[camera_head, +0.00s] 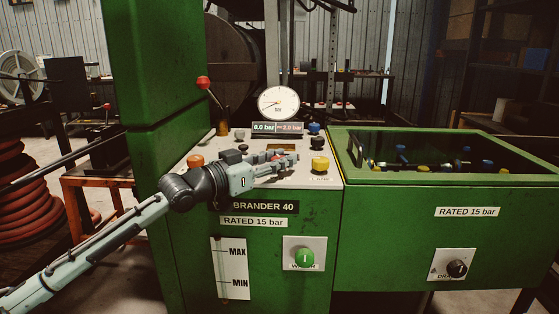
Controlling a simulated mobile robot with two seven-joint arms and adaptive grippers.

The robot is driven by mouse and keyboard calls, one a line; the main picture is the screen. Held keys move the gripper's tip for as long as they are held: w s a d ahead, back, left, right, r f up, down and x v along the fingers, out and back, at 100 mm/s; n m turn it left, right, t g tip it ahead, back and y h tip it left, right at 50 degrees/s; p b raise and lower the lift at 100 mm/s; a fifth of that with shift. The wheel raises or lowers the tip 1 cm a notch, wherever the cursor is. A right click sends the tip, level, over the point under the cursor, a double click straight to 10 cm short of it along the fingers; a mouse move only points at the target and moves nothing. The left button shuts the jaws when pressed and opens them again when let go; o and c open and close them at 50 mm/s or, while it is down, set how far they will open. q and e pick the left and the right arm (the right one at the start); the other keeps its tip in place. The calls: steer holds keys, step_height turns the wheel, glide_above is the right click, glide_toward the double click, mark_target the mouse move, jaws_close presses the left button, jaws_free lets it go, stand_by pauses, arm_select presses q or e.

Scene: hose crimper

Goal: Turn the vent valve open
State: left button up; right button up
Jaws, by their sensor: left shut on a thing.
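My left gripper (287,161) reaches in from the left, over the light top panel (215,150) of the green machine. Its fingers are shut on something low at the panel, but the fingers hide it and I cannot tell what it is. No readable label marks the vent valve. A yellow knob (320,165) stands just right of the fingertips, with a partly hidden label below it. A black knob (317,143) and a blue knob (314,128) stand behind it. An orange knob (195,160) is left of the gripper. My right gripper is not in view.
A round gauge (278,103) and a small display (277,128) rise behind the panel. A red-tipped lever (204,84) stands back left. A green tank (450,180) with a black drain knob (457,268) stands right.

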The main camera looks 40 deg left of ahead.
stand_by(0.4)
arm_select(q)
steer(key=o, duration=1.2)
